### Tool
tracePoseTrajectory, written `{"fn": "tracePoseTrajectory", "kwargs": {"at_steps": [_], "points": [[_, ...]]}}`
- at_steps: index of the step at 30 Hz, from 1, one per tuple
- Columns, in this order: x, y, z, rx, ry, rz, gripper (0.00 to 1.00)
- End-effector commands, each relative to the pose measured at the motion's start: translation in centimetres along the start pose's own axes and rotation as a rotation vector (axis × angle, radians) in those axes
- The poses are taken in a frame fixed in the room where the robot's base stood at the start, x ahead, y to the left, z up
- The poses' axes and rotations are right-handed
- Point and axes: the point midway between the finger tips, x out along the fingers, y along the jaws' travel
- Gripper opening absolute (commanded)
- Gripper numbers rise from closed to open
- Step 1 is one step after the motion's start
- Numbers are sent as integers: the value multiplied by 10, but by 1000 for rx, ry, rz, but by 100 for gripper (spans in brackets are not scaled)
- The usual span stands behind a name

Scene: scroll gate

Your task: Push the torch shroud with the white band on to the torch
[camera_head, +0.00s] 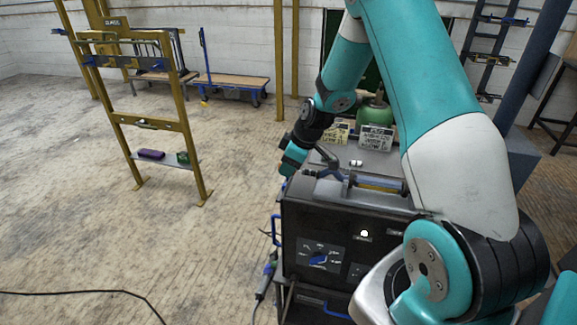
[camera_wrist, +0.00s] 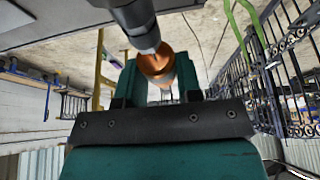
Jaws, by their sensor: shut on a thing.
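My gripper (camera_head: 292,160) is at the left edge of the welding machine's top, near the curved end of the dark torch (camera_head: 328,160). In the wrist view my gripper (camera_wrist: 157,88) is shut on a copper-coloured torch shroud (camera_wrist: 157,66). The shroud sits between the two teal jaws, with its wide mouth towards the torch. The torch end (camera_wrist: 146,38) comes down from the top and overlaps the shroud's mouth in the picture. I cannot tell whether it is inside the shroud.
The machine (camera_head: 345,240) stands below my arm, with small whitish pieces (camera_head: 356,163) on its top. Lettered signs (camera_head: 376,138) and a green cylinder (camera_head: 374,112) are behind. A yellow frame (camera_head: 165,122) stands at left. The floor between is open, with a black cable (camera_head: 95,292) in front.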

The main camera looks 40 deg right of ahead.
Motion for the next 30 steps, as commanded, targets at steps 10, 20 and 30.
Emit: {"fn": "tracePoseTrajectory", "kwargs": {"at_steps": [10, 20, 30], "points": [[-2, 0, 6, 2, 0, 1, 4], [-6, 1, 15, 1, 0, 1, 4], [-10, 0, 22, 0, 0, 1, 4]]}}
